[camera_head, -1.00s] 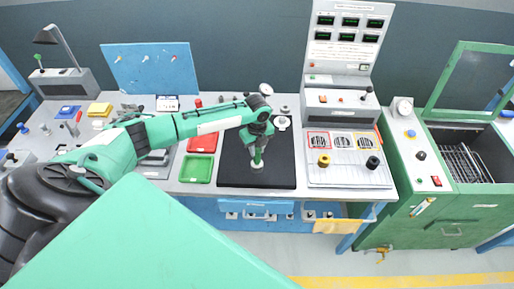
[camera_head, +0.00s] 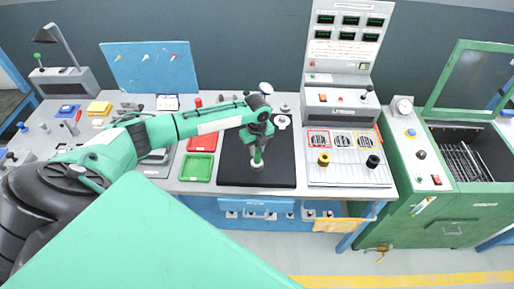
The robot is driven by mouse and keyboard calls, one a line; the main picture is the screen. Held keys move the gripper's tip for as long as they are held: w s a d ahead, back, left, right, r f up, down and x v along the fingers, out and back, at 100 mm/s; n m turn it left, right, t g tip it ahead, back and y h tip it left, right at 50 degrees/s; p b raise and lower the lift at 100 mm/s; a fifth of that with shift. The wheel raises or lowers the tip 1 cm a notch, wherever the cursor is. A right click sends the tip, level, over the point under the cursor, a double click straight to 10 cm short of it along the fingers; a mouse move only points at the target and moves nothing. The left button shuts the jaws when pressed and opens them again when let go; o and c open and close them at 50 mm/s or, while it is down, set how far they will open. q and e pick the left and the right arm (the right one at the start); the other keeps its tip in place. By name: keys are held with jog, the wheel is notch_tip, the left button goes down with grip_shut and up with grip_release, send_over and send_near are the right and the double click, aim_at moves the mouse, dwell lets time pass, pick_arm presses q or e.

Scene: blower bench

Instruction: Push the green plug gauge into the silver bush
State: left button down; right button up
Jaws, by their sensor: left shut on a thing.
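My left gripper (camera_head: 257,146) points down over the black mat (camera_head: 230,176) and is shut on the green plug gauge (camera_head: 257,156). The gauge is upright, with its upper part hidden by the gripper. The silver bush (camera_head: 257,164) stands on the mat directly under the gauge. The gauge's lower end meets the top of the bush; at this size I cannot tell how deep it sits. My right gripper is not in view.
A red tray (camera_head: 202,138) and a green tray (camera_head: 196,168) lie left of the mat. A grey panel with a yellow knob (camera_head: 323,159) and a black knob (camera_head: 372,161) is to the right. A green cabinet (camera_head: 420,180) stands beyond the bench's right end.

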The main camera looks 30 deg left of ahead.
pick_arm(q)
jog(key=shift+f, duration=0.1)
jog(key=c, duration=1.1)
grip_release()
jog(key=shift+c, duration=0.2)
notch_tip(320, 180, up, 14)
jog(key=b, duration=0.4)
jog(key=shift+f, duration=0.2)
